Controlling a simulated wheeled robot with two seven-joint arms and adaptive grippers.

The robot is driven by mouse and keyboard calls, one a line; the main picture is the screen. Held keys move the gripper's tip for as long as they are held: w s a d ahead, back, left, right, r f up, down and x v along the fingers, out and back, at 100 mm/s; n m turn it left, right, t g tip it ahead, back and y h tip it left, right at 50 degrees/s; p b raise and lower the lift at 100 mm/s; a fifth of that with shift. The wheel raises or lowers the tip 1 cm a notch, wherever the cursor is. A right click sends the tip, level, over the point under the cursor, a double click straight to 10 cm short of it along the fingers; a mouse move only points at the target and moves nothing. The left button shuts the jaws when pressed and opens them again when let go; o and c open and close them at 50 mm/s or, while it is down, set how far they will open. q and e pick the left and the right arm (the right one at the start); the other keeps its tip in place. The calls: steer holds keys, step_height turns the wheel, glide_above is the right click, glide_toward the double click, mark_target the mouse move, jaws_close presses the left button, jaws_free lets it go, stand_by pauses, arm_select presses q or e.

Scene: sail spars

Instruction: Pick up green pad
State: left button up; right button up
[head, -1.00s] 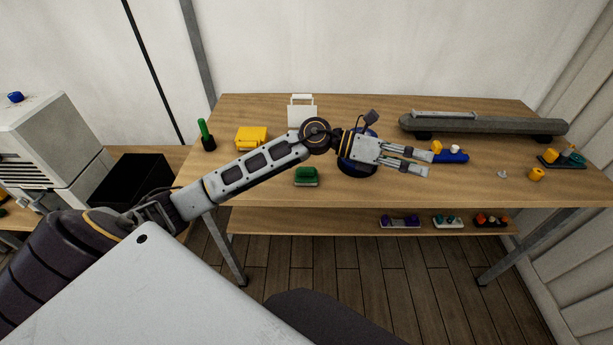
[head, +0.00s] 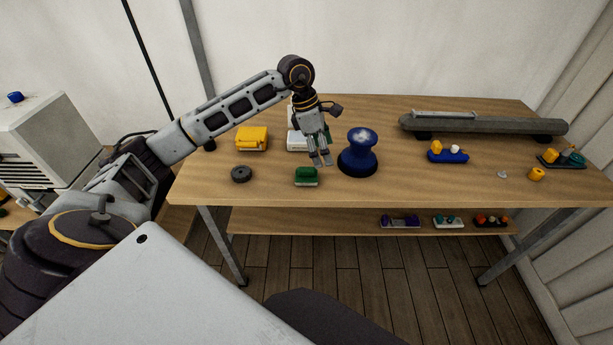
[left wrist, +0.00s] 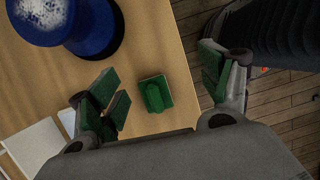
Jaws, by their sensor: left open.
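The green pad (head: 306,177) lies near the front edge of the wooden table. It has a raised grip on top and also shows in the left wrist view (left wrist: 155,93), between the two fingers. My left gripper (head: 320,162) points down, open and empty, just behind and above the pad, apart from it. In the left wrist view its green-faced fingers (left wrist: 164,88) stand wide on either side of the pad. My right gripper is not in view.
A blue spool-shaped stand (head: 358,157) stands close to the right of the gripper. A dark round disc (head: 241,174) lies left of the pad. A yellow box (head: 252,138) and a white item (head: 297,141) stand behind. The table's front edge is close.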

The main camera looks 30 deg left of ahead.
mark_target(306, 167)
arm_select(q)
steer(key=a+r+y, duration=0.1)
steer(key=a+y, duration=0.1)
steer(key=a, duration=0.4)
steer(key=shift+s+a+r, duration=0.25)
steer(key=shift+a, duration=0.15)
steer(key=shift+f, duration=0.15)
steer(key=f, duration=0.4)
steer(key=d+f, duration=0.1)
steer(key=f, duration=0.2)
steer(key=shift+w+p, duration=0.2)
steer(key=shift+p, duration=0.15)
steer(key=shift+f, duration=0.6)
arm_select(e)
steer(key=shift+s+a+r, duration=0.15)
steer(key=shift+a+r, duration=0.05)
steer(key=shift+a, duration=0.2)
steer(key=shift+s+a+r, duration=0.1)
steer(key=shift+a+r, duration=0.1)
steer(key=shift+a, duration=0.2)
arm_select(q)
steer(key=shift+f, duration=0.1)
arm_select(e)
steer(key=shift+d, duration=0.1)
